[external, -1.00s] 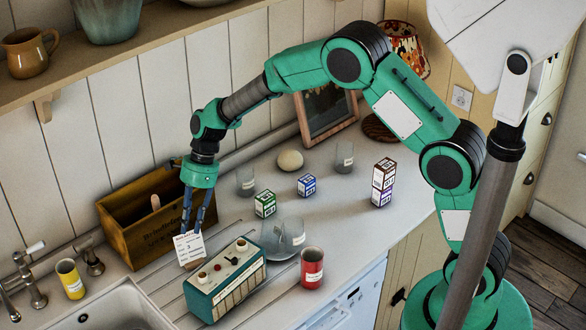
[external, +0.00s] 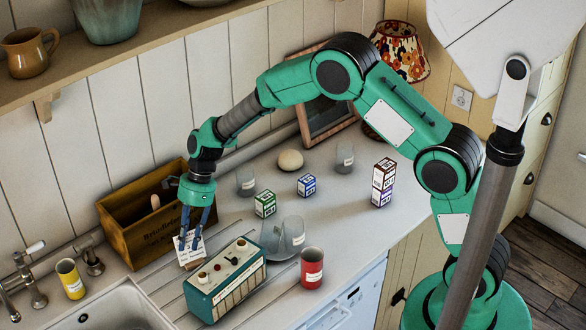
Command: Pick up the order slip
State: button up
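The order slip (external: 194,245) is a small white card with dark print. It stands upright in a small brown holder (external: 193,265) on the counter, between the wooden crate and the green radio. My gripper (external: 191,242) points down at the slip, and its dark blue fingers overlap the slip's upper part in this view. A gap shows between the fingers. Whether they touch the slip cannot be told.
The wooden crate (external: 124,238) stands close behind and left of the slip. The green radio (external: 225,290) is close in front, right. Glasses (external: 292,232), a red cup (external: 312,268) and small boxes (external: 265,203) stand farther right. A yellow cup (external: 70,279) is by the sink.

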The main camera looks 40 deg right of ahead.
jog(key=shift+a+f, duration=0.2)
jog(key=shift+f, duration=0.25)
grip_shut()
